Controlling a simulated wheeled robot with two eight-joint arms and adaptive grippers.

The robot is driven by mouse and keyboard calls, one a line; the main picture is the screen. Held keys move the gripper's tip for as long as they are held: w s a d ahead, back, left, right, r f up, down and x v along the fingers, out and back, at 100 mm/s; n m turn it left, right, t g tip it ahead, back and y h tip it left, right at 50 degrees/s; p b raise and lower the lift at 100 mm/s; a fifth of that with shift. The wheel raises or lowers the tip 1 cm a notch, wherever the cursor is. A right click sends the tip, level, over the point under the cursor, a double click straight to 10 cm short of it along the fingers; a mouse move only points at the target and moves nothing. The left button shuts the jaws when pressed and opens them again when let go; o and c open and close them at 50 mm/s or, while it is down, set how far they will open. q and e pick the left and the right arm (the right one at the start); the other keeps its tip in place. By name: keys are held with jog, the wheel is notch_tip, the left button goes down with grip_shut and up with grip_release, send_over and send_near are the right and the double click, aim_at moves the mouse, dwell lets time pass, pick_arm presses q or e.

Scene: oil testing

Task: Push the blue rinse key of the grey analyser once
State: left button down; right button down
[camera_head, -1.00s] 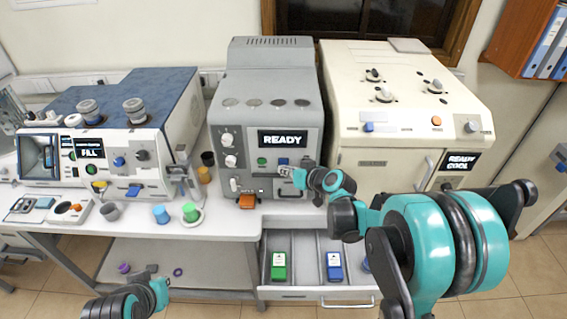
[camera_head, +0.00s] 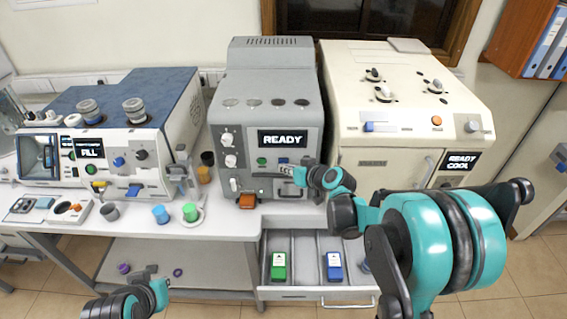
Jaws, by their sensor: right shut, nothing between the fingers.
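The grey analyser (camera_head: 266,90) stands in the middle of the bench with a lit READY screen (camera_head: 282,139). Its blue key (camera_head: 283,160) shows just under the screen, to the right of a green key (camera_head: 261,161). My right gripper (camera_head: 284,170) is shut and empty at the analyser's front, just below the blue key. Whether its fingertips touch the panel or the key cannot be told.
A cream machine (camera_head: 400,100) stands to the right, a blue-and-white one (camera_head: 120,150) to the left. An open drawer (camera_head: 306,262) below holds a green and a blue box. Cups, among them a blue one (camera_head: 160,214) and a green one (camera_head: 190,212), stand on the bench left.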

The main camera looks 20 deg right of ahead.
jog(key=shift+w+d, duration=0.1)
jog(key=shift+w, duration=0.3)
dwell(0.3)
jog(key=shift+s, duration=0.15)
jog(key=shift+s+a, duration=0.25)
jog(key=shift+s, duration=0.4)
jog(key=s, duration=0.2)
jog(key=s+a, duration=0.1)
jog(key=s, duration=0.2)
jog(key=shift+a, duration=0.2)
dwell(0.9)
